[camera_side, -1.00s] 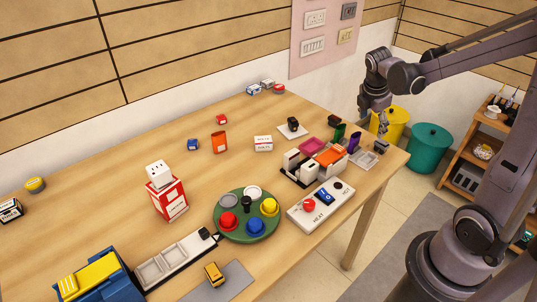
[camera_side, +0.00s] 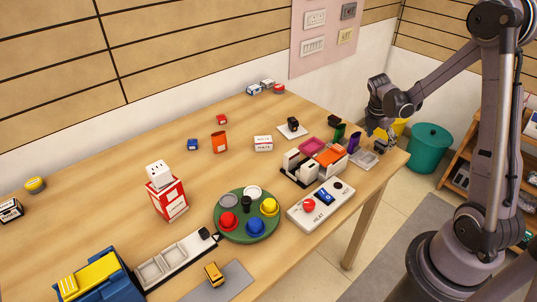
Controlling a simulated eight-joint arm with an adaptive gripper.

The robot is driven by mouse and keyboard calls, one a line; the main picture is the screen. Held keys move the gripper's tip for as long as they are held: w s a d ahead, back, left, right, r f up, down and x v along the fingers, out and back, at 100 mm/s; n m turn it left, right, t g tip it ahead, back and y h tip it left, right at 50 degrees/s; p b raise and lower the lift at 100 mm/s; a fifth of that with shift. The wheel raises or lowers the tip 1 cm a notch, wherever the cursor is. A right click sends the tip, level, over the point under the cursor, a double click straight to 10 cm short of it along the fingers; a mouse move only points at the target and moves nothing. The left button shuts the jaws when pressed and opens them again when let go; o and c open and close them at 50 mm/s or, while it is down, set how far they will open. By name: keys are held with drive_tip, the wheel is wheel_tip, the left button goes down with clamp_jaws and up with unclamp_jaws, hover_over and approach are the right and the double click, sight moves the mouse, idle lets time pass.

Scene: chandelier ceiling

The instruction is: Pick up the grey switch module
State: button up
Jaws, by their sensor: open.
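A small dark grey block (camera_side: 380,148), which looks like the grey switch module, sits near the right end of the wooden table, beside a pale shallow tray (camera_side: 364,159). It is small in this view and partly covered by my gripper. My gripper (camera_side: 383,137) points down right at the block, its fingers around or just above it. The jaws are open. Whether the fingers touch the block cannot be told.
A purple holder (camera_side: 354,141) and a green one (camera_side: 339,132) stand just left of my gripper. A white rack with an orange top (camera_side: 329,156) is nearby. The table (camera_side: 110,165) has free room at its left middle. A teal bin (camera_side: 429,148) stands beyond the right edge.

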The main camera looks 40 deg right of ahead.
sight(380, 144)
drive_tip(key=shift+x, duration=1.95)
drive_tip(key=c, duration=1.2)
